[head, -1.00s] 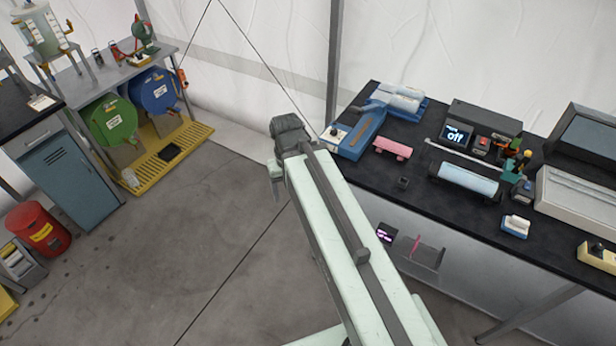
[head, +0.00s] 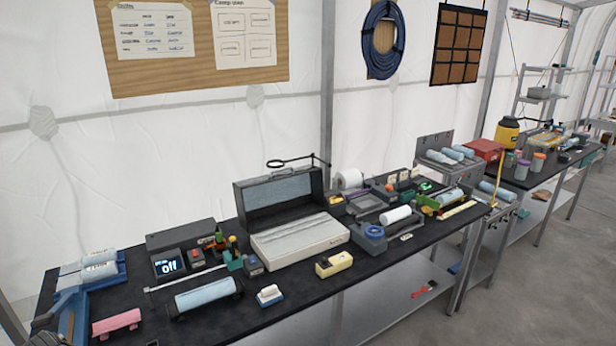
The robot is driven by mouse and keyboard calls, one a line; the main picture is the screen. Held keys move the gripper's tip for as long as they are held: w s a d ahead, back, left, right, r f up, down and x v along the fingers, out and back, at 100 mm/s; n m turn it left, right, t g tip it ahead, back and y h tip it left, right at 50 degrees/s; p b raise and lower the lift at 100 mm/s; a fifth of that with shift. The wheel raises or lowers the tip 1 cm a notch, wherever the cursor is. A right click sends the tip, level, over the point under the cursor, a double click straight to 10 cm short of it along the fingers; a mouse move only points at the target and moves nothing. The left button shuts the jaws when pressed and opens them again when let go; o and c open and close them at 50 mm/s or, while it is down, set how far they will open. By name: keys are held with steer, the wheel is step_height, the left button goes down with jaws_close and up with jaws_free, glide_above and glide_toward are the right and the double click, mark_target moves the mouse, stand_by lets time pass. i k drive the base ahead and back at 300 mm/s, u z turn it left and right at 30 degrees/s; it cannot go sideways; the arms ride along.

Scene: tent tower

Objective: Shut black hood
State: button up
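The black hood (head: 279,192) stands raised at the back of a light grey box-like base (head: 300,242) on the long black table. It is open, tilted up behind the base, with its pale inner panel facing forward. The sloping top of the base is uncovered. My gripper and arm are not in this view, so whether the gripper is open or shut is hidden.
The black table (head: 290,312) is crowded. Left of the base are a display reading "off" (head: 168,264) and a light blue roll (head: 205,293). In front is a yellow dispenser (head: 334,264). A magnifier (head: 290,162) stands behind the hood. Floor (head: 570,270) is clear at right.

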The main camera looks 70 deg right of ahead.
mark_target(255, 218)
steer(key=z, duration=1.9)
